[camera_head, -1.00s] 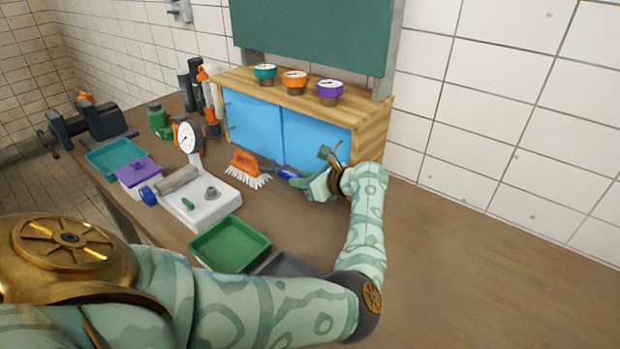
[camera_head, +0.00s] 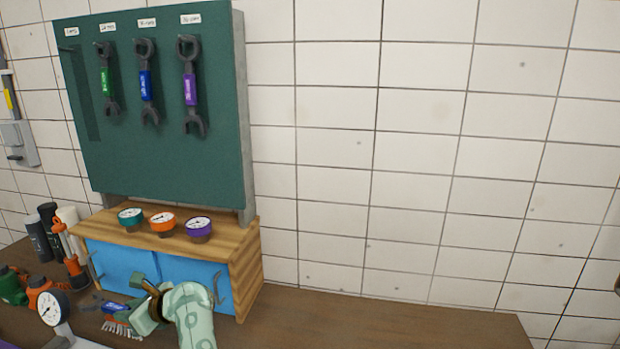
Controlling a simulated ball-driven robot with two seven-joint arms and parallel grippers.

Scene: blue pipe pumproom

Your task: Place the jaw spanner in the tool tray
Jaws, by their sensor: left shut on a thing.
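My left gripper (camera_head: 145,313) is low in the head view, in front of the blue cabinet doors. It is shut on a dark tool with a blue label, which looks like the jaw spanner (camera_head: 113,307). The spanner sticks out to the left of the fingers, just above an orange brush with white bristles. Its other end is hidden by the gripper. My right gripper is not in view. The tool tray is not in view now.
A green board (camera_head: 150,150) holds three spanners with green, blue and purple labels; its leftmost place is empty. Three gauges stand on the wooden cabinet (camera_head: 245,265). A dial gauge (camera_head: 53,308) and bottles stand left. The bench (camera_head: 400,325) right of the cabinet is clear.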

